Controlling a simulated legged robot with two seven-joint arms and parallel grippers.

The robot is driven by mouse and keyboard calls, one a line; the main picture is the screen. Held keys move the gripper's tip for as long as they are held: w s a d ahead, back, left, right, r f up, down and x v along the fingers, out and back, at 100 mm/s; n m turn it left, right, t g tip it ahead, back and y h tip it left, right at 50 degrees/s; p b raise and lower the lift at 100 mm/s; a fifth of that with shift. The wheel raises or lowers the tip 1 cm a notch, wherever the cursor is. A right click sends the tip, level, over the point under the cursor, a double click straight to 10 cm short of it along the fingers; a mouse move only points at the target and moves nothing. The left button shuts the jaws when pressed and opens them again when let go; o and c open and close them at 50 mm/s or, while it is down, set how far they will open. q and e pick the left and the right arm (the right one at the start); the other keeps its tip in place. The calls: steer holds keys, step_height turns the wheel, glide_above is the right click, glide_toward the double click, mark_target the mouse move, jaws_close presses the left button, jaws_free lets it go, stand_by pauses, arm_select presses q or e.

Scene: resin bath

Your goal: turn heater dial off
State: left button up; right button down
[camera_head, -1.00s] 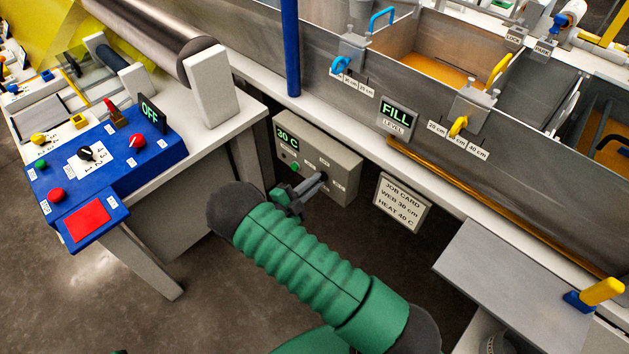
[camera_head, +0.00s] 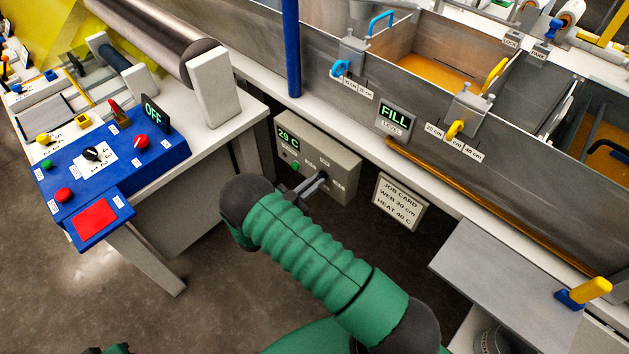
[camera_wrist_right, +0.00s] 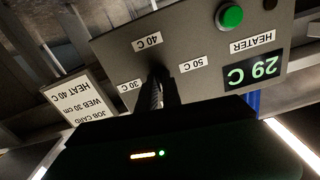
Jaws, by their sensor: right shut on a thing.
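The grey heater box (camera_head: 312,148) is fixed under the tank bench, and its green display (camera_head: 288,136) reads 29 C. In the right wrist view the box (camera_wrist_right: 195,38) appears upside down, with labels 30 C, 40 C and 50 C around the dial spot and a display (camera_wrist_right: 254,70) reading 29 C. My right gripper (camera_head: 321,177) reaches the box front and is shut on the heater dial. Its fingers also show in the right wrist view (camera_wrist_right: 158,86). The dial is mostly hidden between them, so its pointing direction cannot be told.
A green button (camera_head: 295,166) sits on the box, left of the dial. A job card (camera_head: 400,202) hangs to its right, a blue control panel (camera_head: 120,160) stands at left, and a grey shelf (camera_head: 505,275) juts out at lower right. Open floor lies below the box.

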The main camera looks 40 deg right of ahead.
steer(key=shift+a+f+n, duration=0.15)
steer(key=shift+f+n, duration=0.1)
steer(key=shift+n, duration=0.35)
steer(key=c, duration=1.5)
jaws_free()
steer(key=shift+r, duration=0.15)
steer(key=shift+a, duration=0.1)
steer(key=a, duration=0.5)
steer(key=s+a, duration=0.1)
steer(key=a, duration=0.5)
steer(key=a+p, duration=0.1)
steer(key=a, duration=0.4)
steer(key=shift+s+a, duration=0.15)
steer(key=shift+a, duration=0.2)
